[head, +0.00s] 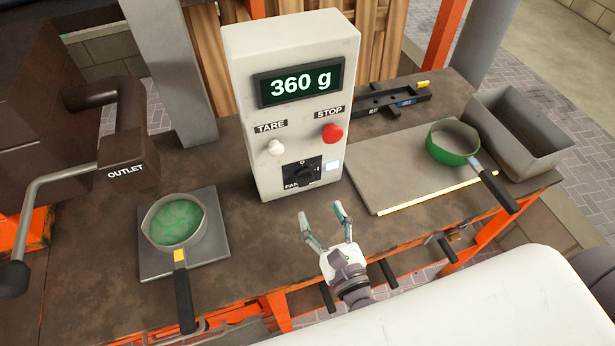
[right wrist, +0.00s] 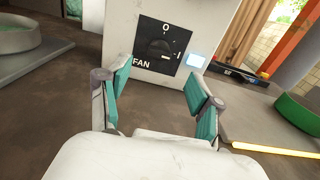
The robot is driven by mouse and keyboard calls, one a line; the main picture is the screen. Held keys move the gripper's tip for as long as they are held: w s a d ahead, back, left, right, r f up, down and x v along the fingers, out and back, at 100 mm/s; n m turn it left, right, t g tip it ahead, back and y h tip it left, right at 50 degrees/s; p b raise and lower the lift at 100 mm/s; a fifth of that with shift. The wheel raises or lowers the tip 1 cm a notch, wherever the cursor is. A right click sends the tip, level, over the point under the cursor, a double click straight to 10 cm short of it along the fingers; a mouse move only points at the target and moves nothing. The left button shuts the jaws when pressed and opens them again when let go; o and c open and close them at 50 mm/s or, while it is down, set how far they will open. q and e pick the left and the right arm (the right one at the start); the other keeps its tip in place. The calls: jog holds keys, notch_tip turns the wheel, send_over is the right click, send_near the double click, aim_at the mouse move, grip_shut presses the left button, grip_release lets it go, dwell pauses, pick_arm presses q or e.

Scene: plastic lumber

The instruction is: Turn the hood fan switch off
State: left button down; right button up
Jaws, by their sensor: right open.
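The fan switch (head: 300,172) is a black square plate with a rotary knob, low on the front of a white control box (head: 240,110). In the right wrist view the fan switch (right wrist: 160,47) has an "O" mark above, an "I" mark at the right and the label FAN. A small pale lit square (right wrist: 195,61) sits beside it. My right gripper (head: 340,222) is open and empty, in front of and below the switch, apart from it. In the right wrist view its fingers (right wrist: 158,95) frame the space under the switch. My left gripper is not in view.
The box also has a display (head: 300,82) reading 360 g, a white TARE button (head: 275,147) and a red STOP button (head: 332,133). A pan with green content (head: 175,222) stands left, a green pan (head: 453,143) right. A grey bin (head: 520,130) is far right.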

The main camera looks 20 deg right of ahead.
aim_at(307, 183)
jog(key=w+p, duration=0.1)
jog(key=w, duration=0.6)
jog(key=shift+a+r+p, duration=0.1)
jog(key=shift+p, duration=0.3)
jog(key=shift+w, duration=0.85)
jog(key=shift+c, duration=1.3)
jog(key=c, duration=0.9)
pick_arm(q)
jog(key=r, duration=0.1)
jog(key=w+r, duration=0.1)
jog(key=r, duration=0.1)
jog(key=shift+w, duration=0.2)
